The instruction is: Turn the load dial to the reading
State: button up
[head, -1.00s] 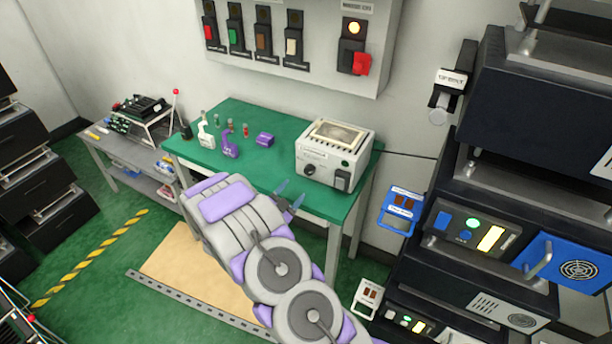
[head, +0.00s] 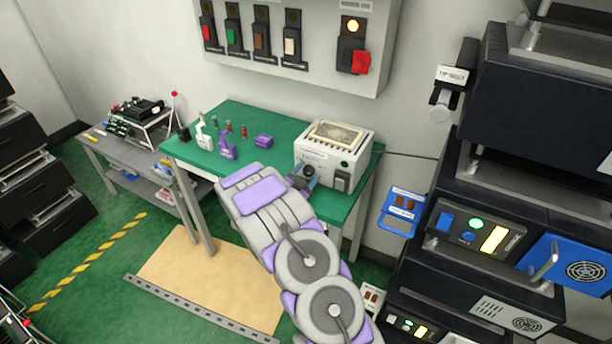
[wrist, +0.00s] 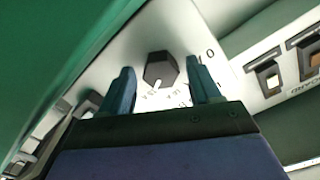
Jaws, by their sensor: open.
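The load dial is a dark, faceted knob (wrist: 161,69) on the pale front panel of a white box (head: 323,156) on the green bench. In the wrist view, printed marks lie around the knob, too small to read with certainty. My gripper (wrist: 164,84) is open, with one blue-grey finger to the left of the knob and one to the right. Gaps show between the fingers and the knob; I cannot tell how deep the fingers reach. In the head view my gripper (head: 303,178) is in front of the box's panel and hides part of it.
The green bench (head: 270,127) carries small purple and white tools (head: 227,148) left of the box. A wall panel with several switches (head: 262,35) hangs above. Black equipment (head: 490,220) stands at the right, with a blue tag (head: 401,211) hanging beside it.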

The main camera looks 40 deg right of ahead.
jog(key=shift+c, duration=0.2)
jog(key=shift+a, duration=0.1)
jog(key=c, duration=1)
jog(key=shift+r+n+p, duration=0.1)
jog(key=shift+n+p, duration=0.2)
jog(key=shift+p, duration=0.25)
jog(key=n+p, duration=0.1)
jog(key=p, duration=0.1)
jog(key=shift+r+n+p, duration=0.25)
jog(key=shift+n+p, duration=0.15)
jog(key=n+p, duration=0.5)
jog(key=shift+w+p, duration=0.15)
jog(key=shift+p, duration=0.25)
jog(key=n+p, duration=0.3)
jog(key=n, duration=0.2)
jog(key=shift+w+a+f, duration=0.1)
jog(key=shift+w+a+f+n+p, duration=0.1)
jog(key=shift+n+p, duration=0.75)
jog(key=shift+n, duration=0.75)
